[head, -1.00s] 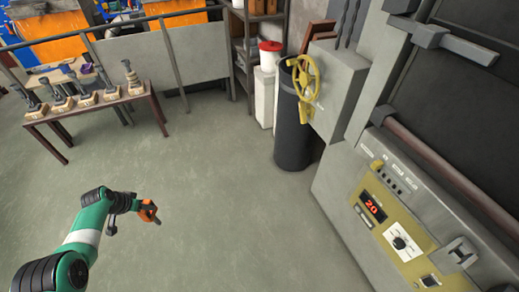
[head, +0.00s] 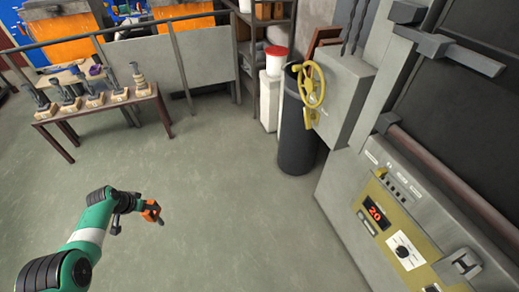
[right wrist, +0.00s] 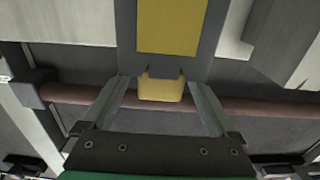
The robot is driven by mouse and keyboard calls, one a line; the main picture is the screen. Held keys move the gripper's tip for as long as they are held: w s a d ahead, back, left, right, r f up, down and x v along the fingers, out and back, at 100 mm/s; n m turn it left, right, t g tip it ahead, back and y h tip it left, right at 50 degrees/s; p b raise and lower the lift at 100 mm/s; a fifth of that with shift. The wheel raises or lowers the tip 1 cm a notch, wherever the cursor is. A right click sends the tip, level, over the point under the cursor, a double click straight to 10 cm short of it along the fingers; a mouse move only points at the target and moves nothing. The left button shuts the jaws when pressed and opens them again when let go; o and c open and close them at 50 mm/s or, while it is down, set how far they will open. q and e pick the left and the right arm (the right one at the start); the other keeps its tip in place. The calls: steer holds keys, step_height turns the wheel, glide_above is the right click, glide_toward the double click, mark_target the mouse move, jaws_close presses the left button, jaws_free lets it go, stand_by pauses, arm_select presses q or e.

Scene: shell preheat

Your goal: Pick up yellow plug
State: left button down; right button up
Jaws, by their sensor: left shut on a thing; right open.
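A yellow block (right wrist: 160,86), which looks like the yellow plug, shows in the right wrist view at the lower end of a grey piece with a yellow face (right wrist: 171,25). My right gripper (right wrist: 160,92) has its two fingers apart, one on each side of the block in the picture. I see no contact, and the depth between them is unclear. In the head view my left gripper (head: 157,219) is orange with a dark tip, over the open floor. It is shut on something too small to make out. The right gripper is outside the head view.
A control cabinet with a red display (head: 376,213) stands at the right. A wooden table (head: 97,107) with several tool-like pieces stands at the left. The middle floor is clear.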

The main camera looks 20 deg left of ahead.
arm_select(q)
steer(key=shift+a, duration=0.1)
arm_select(e)
steer(key=shift+a, duration=0.1)
steer(key=shift+c, duration=0.3)
